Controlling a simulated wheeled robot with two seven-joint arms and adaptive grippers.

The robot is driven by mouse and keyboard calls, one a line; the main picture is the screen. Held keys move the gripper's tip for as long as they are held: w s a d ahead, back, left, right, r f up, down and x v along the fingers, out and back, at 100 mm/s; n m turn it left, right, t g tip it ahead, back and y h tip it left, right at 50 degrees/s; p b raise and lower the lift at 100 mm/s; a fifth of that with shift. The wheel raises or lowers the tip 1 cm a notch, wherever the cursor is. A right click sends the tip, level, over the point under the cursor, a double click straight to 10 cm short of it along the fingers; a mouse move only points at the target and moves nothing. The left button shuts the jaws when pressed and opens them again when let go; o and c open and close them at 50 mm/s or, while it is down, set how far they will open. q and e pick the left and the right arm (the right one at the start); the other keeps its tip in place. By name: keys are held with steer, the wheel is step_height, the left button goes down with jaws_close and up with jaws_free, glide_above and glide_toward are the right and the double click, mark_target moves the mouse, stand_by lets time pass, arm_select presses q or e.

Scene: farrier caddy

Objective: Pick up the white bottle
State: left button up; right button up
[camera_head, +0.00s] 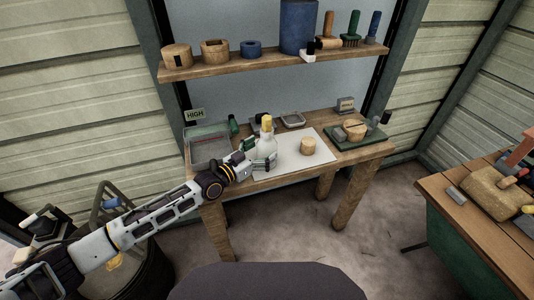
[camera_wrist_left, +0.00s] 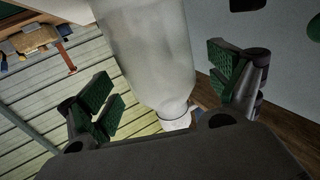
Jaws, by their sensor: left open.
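The white bottle (camera_head: 267,143) with a yellow top stands upright on the wooden workbench (camera_head: 290,178), by a pale sheet. My left gripper (camera_head: 258,156) reaches in from the left at the bottle and partly covers its lower part. In the left wrist view, the bottle (camera_wrist_left: 148,50) lies between the green-padded fingers of my left gripper (camera_wrist_left: 165,88). The fingers are open, with a visible gap on either side of the bottle. My right gripper is not in view.
A grey tray (camera_head: 209,148) is at the left, and a green mat (camera_head: 357,137) with tools at the right. A loaded shelf (camera_head: 280,60) hangs above.

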arm_select(q)
steer(key=shift+x, duration=1.25)
steer(key=c, duration=1.5)
steer(key=shift+w+r, duration=0.1)
steer(key=shift+c, duration=0.2)
